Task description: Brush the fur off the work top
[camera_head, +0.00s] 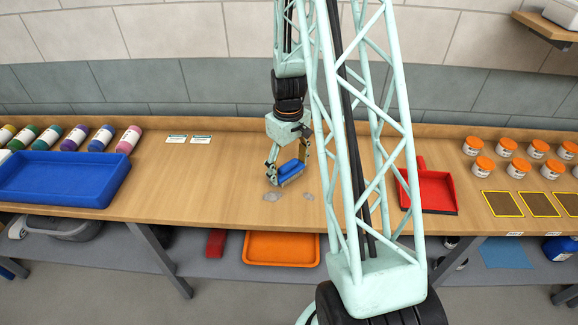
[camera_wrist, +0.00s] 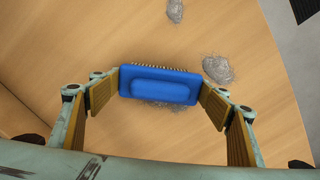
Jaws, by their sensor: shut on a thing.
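My gripper (camera_head: 287,167) is shut on a blue brush (camera_head: 291,172), one finger at each end of it. In the wrist view the brush (camera_wrist: 160,84) lies across between the fingers, its bristles showing along the far edge. A grey fur clump (camera_head: 271,197) lies on the wooden work top (camera_head: 225,185), left of and in front of the brush. A smaller fur clump (camera_head: 309,197) lies to its right. The wrist view shows one clump (camera_wrist: 217,69) beside the brush, another (camera_wrist: 175,10) farther off, and some fur (camera_wrist: 165,104) partly hidden under the brush. I cannot tell whether the bristles touch the top.
A red dustpan (camera_head: 432,191) sits on the work top to the right, partly behind my arm. A blue tray (camera_head: 62,180) and several bottles stand at left. Orange-lidded jars (camera_head: 484,166) and dark yellow-edged mats (camera_head: 501,204) are at right. An orange tray (camera_head: 281,249) lies below.

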